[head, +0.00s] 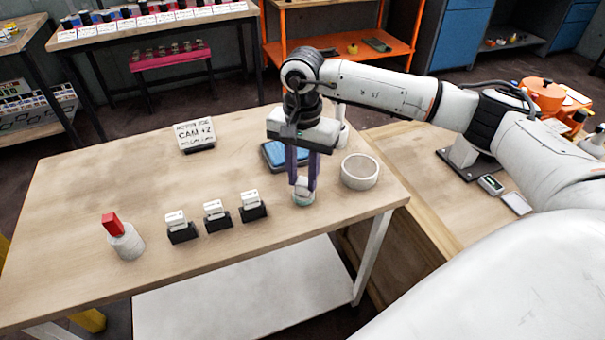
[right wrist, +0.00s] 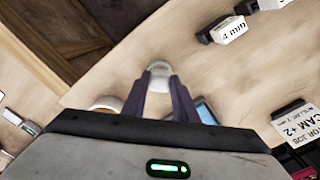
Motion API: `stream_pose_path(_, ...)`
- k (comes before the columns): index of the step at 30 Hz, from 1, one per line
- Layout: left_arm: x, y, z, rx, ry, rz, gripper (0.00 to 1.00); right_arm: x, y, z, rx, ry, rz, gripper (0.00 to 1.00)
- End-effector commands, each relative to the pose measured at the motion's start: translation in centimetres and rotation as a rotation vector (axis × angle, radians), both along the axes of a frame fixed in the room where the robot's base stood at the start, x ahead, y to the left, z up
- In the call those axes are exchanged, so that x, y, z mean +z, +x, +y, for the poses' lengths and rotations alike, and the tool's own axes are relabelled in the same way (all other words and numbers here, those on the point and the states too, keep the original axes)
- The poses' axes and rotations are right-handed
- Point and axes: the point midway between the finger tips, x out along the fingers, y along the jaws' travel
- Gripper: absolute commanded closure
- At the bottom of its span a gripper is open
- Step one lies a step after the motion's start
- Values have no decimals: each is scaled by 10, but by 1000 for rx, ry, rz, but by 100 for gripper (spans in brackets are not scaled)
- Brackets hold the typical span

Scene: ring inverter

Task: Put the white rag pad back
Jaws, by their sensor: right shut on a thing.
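My right gripper (head: 303,182) points down over the right part of the wooden table, with its purple fingers shut on a small whitish thing, most likely the white rag pad (head: 302,190). Below it is a small round, pale greenish-white shape (head: 303,200); I cannot tell whether this is a separate holder or part of the same thing, or whether the pad touches it. In the right wrist view the whitish pad (right wrist: 158,68) shows between the fingertips. My left gripper is not in view.
A white ring-shaped bowl (head: 360,171) stands close right of the gripper, and a blue tray (head: 274,154) lies just behind it. Three white timer cards in black stands (head: 216,215), a white cylinder with a red block (head: 125,242) and a CAM +2 sign (head: 195,136) stand left. The table's front middle is clear.

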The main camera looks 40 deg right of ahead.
Motion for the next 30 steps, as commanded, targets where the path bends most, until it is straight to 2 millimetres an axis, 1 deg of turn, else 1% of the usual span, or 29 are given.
stream_pose_path(3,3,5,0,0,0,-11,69,-1,0,0,1,0,0,92)
stream_pose_path(4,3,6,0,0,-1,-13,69,-1,0,0,1,0,0,72)
stream_pose_path(7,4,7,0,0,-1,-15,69,-1,0,0,1,0,0,55)
stream_pose_path(15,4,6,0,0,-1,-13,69,-1,0,0,1,0,0,55)
stream_pose_path(19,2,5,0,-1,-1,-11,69,7,1,0,1,0,-2,55)
stream_pose_path(23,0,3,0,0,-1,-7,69,27,1,0,2,0,-4,55)
stream_pose_path(30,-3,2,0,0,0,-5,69,79,1,1,1,1,-5,55)
